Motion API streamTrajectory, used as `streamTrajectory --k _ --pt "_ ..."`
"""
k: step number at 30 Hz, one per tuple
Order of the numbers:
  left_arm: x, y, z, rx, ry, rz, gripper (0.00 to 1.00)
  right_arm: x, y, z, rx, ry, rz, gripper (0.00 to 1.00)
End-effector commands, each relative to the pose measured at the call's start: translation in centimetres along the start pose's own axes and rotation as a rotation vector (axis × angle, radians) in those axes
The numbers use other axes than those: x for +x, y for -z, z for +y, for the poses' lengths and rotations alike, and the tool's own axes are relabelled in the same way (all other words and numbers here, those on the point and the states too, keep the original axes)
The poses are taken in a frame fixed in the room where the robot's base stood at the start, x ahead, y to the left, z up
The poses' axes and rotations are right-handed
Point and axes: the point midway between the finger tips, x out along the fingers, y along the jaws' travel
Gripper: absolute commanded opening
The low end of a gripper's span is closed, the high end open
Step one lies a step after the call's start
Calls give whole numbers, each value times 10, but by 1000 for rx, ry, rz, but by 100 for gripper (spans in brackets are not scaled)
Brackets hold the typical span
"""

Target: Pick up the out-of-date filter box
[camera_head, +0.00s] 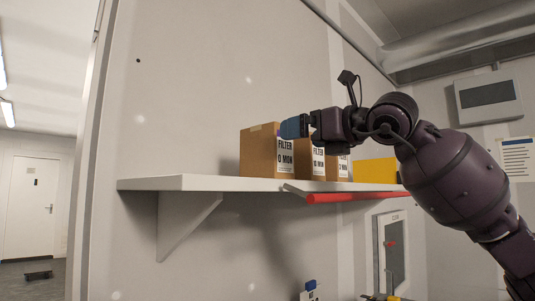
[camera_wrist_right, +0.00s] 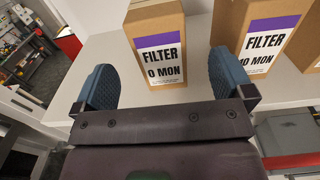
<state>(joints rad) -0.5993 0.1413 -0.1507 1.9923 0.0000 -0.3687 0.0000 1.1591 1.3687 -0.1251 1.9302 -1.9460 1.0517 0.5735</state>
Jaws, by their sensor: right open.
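Several brown cardboard filter boxes stand in a row on a white shelf (camera_head: 150,184). The leftmost box (camera_head: 258,155) has a white label reading "FILTER" and "0 MON", with a purple band, also clear in the right wrist view (camera_wrist_right: 153,20). The third box (camera_head: 334,168) is partly hidden by my arm. My right gripper (camera_head: 293,127) (camera_wrist_right: 160,64) is open and empty, its blue fingers in front of the leftmost box, one towards each side. My left gripper is out of view.
A red bar (camera_head: 345,196) runs along the shelf's front edge. A yellow object (camera_head: 375,171) stands farther right on the shelf. The shelf is bare left of the boxes. A grey-and-red container (camera_wrist_right: 292,135) shows below the shelf at right in the wrist view.

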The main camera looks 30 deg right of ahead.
Motion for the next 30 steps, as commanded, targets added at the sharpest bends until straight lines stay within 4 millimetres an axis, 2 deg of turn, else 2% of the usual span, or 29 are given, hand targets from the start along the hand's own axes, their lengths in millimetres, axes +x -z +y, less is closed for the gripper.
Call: streamTrajectory --k 6,14,22,30 --pt "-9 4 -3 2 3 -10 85 30 -3 1 1 -2 -1 99" --pt "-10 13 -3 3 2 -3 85 46 -3 1 0 -2 0 99" --pt "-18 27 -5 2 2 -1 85 81 -5 2 1 -2 0 99" --pt "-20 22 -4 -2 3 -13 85 90 -3 2 -1 -1 0 99"
